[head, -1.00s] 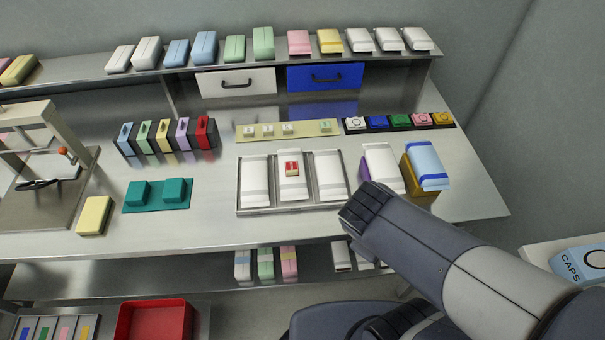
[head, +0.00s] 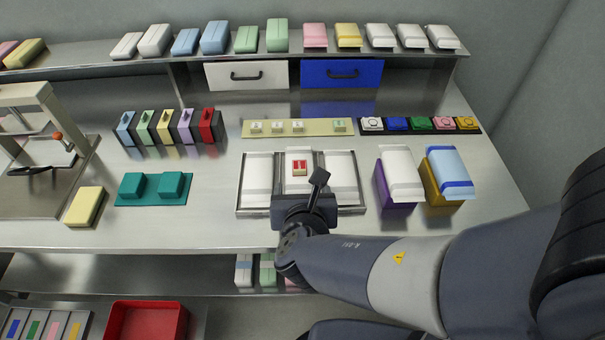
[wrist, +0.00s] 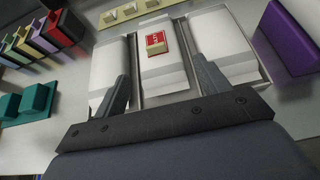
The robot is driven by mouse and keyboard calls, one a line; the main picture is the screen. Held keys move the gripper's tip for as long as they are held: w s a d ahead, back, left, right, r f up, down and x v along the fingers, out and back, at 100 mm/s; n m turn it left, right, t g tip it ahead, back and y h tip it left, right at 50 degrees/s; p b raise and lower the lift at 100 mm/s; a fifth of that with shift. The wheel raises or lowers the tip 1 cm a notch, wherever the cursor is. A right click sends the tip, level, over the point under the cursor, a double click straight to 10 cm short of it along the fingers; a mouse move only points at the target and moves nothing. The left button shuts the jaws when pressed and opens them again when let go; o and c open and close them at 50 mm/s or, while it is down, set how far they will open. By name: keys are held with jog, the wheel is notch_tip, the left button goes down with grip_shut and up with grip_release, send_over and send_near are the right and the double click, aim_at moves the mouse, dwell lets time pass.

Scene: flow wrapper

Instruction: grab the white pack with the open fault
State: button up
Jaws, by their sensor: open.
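A metal tray (head: 252,212) holds three white packs side by side in its compartments: left (head: 258,178), middle (head: 299,183) and right (head: 343,178). The middle pack carries a small red-faced tag block (head: 299,167). My gripper (wrist: 161,78) is open and empty over the near part of the tray. In the wrist view its fingers straddle the middle pack (wrist: 162,66), apart from each other; I cannot tell whether they touch it. Another white pack (head: 400,170) lies on a purple block. Which pack has the open fault is too small to tell. My wrist hides the tray's near middle.
Right of the tray stand the purple block (head: 382,188) and an ochre block (head: 432,187) bearing a blue pack. Behind is a beige strip (head: 320,127) with small blocks. Teal blocks (head: 133,184) sit left. Bare table lies between them and the tray.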

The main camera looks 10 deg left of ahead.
aim_at(300, 175)
jog(key=b+x, duration=0.1)
jog(key=x, duration=0.7)
jog(key=shift+w+a, duration=0.15)
jog(key=shift+w, duration=0.1)
jog(key=shift+r, duration=0.1)
jog(key=c, duration=0.8)
